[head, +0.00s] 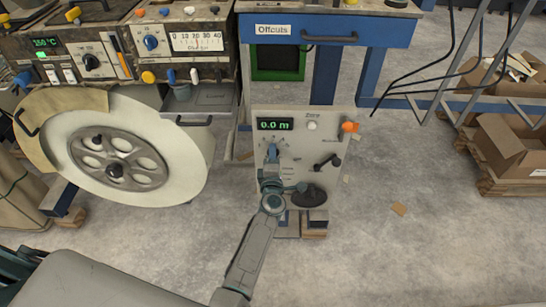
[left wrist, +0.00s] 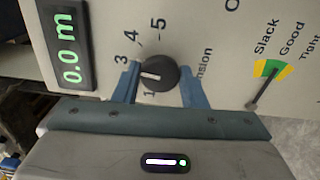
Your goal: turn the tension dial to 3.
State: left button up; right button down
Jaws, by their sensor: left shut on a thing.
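The tension dial (left wrist: 158,74) is a round black knob with a white pointer mark on the pale control panel (head: 255,185). In the left wrist view the numbers 1, 3, 4 and 5 show around it. The pointer faces left, between the 1 and the 3, toward a spot covered by a finger. My left gripper (head: 272,153) reaches the panel from below, and in the left wrist view its blue fingers (left wrist: 159,85) stand on both sides of the dial, shut on it. In the head view the gripper hides most of the dial. My right gripper is not in view.
The panel also bears a green 0.0 m display (head: 275,125), an orange knob (head: 350,127), a black crank (head: 328,161) and a Slack-Good-Tight gauge (left wrist: 270,69). A large white roll (head: 190,150) stands left. Cardboard boxes (head: 515,145) lie right. Floor between is mostly clear.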

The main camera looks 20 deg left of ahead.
pick_arm(q)
jog(key=shift+n, duration=0.7)
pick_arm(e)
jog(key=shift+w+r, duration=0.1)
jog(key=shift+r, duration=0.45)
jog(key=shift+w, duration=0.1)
pick_arm(q)
jog(key=o, duration=1)
